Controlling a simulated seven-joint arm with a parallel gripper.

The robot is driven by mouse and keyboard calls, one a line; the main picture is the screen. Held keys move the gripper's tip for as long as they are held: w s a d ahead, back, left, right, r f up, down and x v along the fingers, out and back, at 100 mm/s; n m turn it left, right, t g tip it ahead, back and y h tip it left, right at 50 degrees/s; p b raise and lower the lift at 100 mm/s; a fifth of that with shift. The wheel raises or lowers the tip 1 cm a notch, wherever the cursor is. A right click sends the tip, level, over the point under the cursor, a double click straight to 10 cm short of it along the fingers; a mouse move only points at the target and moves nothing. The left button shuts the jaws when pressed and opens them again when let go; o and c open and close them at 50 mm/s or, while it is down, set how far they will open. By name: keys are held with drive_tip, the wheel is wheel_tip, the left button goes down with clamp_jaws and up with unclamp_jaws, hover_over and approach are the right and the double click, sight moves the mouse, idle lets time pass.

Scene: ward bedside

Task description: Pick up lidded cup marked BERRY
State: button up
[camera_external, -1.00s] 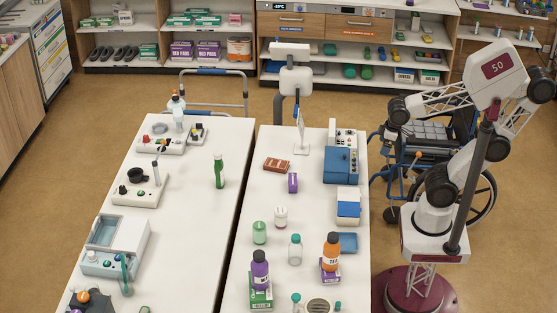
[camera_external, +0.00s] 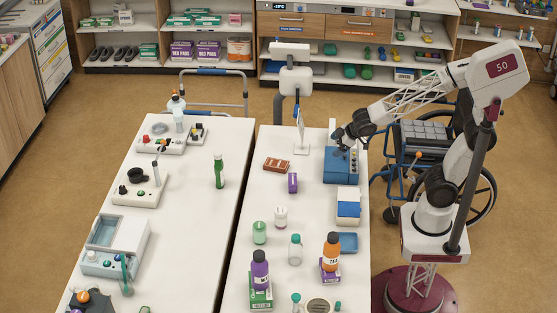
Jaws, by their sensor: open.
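I cannot read the word BERRY on anything here. A purple cup-like container with a dark lid (camera_external: 260,271) stands upright on a green and white box (camera_external: 261,297) at the front of the right table; its marking is too small to read. A similar orange one with a dark lid (camera_external: 331,252) stands to its right on a purple box (camera_external: 330,275). My gripper (camera_external: 343,143) is open, above or beside the blue device (camera_external: 342,166) at the table's right side. It is far behind both containers, and its jaws look empty.
A pale green jar (camera_external: 259,232), a white bottle (camera_external: 281,217) and a clear teal-capped bottle (camera_external: 295,249) stand near the containers. A blue and white box (camera_external: 347,206) and a blue tray (camera_external: 347,243) line the right side.

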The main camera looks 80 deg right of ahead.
drive_tip(key=w+a+f+n+t+y, duration=0.2)
drive_tip(key=w+a+f, duration=0.1)
drive_tip(key=w, duration=0.6)
drive_tip(key=n+g+y, duration=0.2)
drive_tip(key=n+y, duration=0.5)
drive_tip(key=y, duration=0.3)
approach(283, 208)
drive_tip(key=x, duration=0.4)
drive_tip(key=shift+s+f, duration=0.1)
drive_tip(key=shift+s, duration=0.05)
drive_tip(key=shift+x, duration=1.25)
drive_tip(key=shift+x, duration=2.6)
